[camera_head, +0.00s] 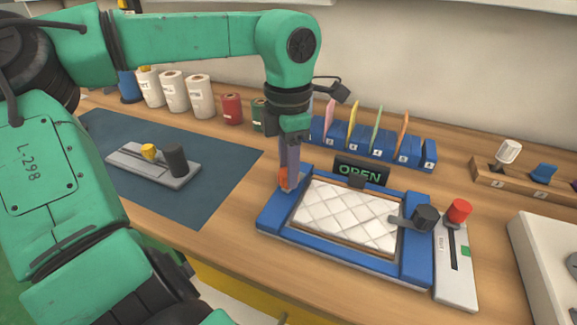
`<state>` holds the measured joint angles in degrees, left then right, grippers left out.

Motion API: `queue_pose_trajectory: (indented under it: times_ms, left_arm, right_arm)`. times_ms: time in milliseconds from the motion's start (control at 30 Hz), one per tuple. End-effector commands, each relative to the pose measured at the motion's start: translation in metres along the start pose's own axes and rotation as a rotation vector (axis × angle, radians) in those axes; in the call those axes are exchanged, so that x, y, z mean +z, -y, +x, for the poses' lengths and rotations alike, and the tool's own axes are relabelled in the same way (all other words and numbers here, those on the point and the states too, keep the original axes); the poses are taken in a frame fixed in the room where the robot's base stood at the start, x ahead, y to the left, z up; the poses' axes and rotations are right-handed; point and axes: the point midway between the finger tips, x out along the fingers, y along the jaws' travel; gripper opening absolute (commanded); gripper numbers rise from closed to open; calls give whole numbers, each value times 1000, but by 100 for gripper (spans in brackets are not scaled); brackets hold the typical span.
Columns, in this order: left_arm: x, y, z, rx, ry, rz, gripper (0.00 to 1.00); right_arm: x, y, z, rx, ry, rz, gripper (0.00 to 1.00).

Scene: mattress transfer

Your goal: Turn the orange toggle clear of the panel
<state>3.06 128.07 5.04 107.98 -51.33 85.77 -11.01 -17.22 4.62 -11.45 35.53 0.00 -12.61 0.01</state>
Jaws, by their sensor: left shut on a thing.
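The orange toggle (284,178) is at the left back corner of the blue frame (277,222). The frame lies on the bench around a white quilted panel (345,215). My left gripper (288,180) reaches down from above at that corner, its fingers shut on the orange toggle. The fingers hide part of the toggle, so I cannot tell its exact angle to the panel. A black-knobbed clamp (425,217) reaches over the panel's right edge. A sign reading OPEN (361,172) stands behind the frame. My right gripper is not in view.
A grey slider plate with a red knob (459,211) stands right of the frame. Blue numbered holders (375,142) with coloured cards stand behind. A dark mat (215,160) at left bears a grey plate (126,161) with yellow and black knobs. White rolls (200,97) line the back.

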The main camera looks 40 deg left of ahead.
Motion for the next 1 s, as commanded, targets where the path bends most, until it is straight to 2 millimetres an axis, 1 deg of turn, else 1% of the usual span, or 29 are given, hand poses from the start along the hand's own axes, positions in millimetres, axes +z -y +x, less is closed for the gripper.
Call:
queue_pose_trajectory:
  times_ms: [200,400,600,967,1000]
  left_arm:
    - [0,-1,0,2,0,-143,0]
    - [0,-1,-1,2,0,-221,0]
    - [0,-1,-1,2,0,-252,0]
    - [0,0,-1,1,1,-256,0]
    - [0,0,-1,1,1,-256,49]
  right_arm:
    - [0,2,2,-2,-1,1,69]
    - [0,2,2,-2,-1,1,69]
    - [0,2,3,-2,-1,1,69]
    - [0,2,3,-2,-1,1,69]
    - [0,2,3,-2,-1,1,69]
